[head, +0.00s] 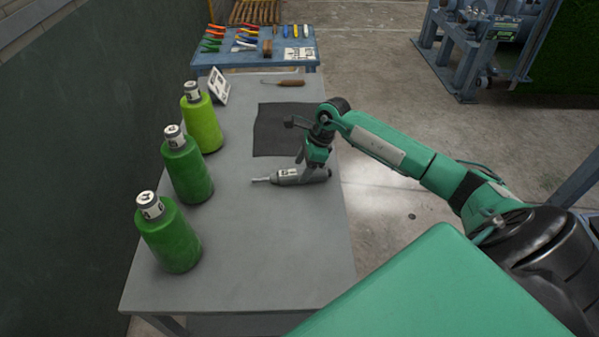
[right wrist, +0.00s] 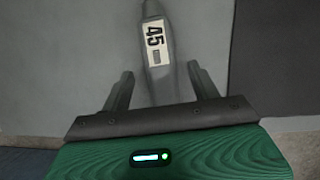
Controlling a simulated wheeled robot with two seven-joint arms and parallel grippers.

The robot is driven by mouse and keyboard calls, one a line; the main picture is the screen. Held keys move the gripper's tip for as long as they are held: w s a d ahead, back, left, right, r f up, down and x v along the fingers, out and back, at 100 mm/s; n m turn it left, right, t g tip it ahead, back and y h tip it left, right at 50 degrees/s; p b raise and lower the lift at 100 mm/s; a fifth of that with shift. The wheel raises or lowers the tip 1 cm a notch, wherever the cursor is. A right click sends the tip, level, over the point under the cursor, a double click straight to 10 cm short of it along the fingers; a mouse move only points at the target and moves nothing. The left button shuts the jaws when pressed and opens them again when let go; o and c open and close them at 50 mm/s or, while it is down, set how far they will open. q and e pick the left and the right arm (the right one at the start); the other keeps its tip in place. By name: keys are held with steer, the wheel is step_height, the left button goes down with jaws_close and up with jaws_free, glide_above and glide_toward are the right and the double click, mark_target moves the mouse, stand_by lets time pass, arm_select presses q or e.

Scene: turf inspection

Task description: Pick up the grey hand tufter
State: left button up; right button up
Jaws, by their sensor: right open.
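The grey hand tufter (head: 288,177) lies on the grey table, its thin tip pointing left in the head view. In the right wrist view the tufter (right wrist: 158,55), with a white label reading 45, runs up between the two fingers. My right gripper (head: 316,168) is directly above the tufter's body near its right part. In the right wrist view my right gripper (right wrist: 160,82) is open, with a finger on either side of the tufter and gaps between. My left gripper is not in view.
The grey table (head: 290,240) holds green bottle-like cones (head: 188,165) along its left side. A dark mat (head: 275,130) lies behind the tufter, with a wooden-handled tool (head: 288,83) further back. A blue table (head: 257,50) with several coloured tools stands beyond. The table's front is clear.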

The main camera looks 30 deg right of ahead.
steer(key=shift+x, duration=1.05)
steer(key=shift+w+f, duration=0.1)
steer(key=shift+f, duration=0.15)
steer(key=c, duration=1.2)
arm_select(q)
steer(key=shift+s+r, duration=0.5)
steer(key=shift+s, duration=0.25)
arm_select(e)
steer(key=shift+c, duration=0.2)
steer(key=shift+r, duration=0.15)
